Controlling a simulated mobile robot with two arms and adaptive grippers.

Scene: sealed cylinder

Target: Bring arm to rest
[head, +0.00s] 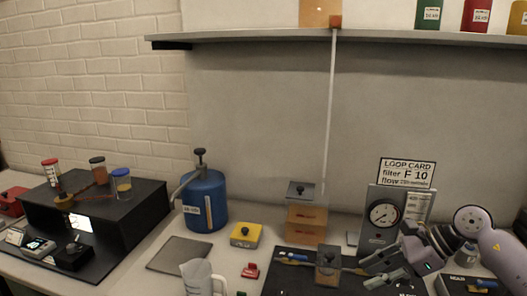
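My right arm comes in from the right edge, and its gripper (366,273) hangs over the right part of the bench. Its two fingers point left and stand apart, with nothing seen between them. My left arm and gripper are not in view.
A gauge panel (376,236) with a loop card (407,173) stands behind the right gripper. A black stand (140,205) holds several jars. A shelf (260,37) runs above.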

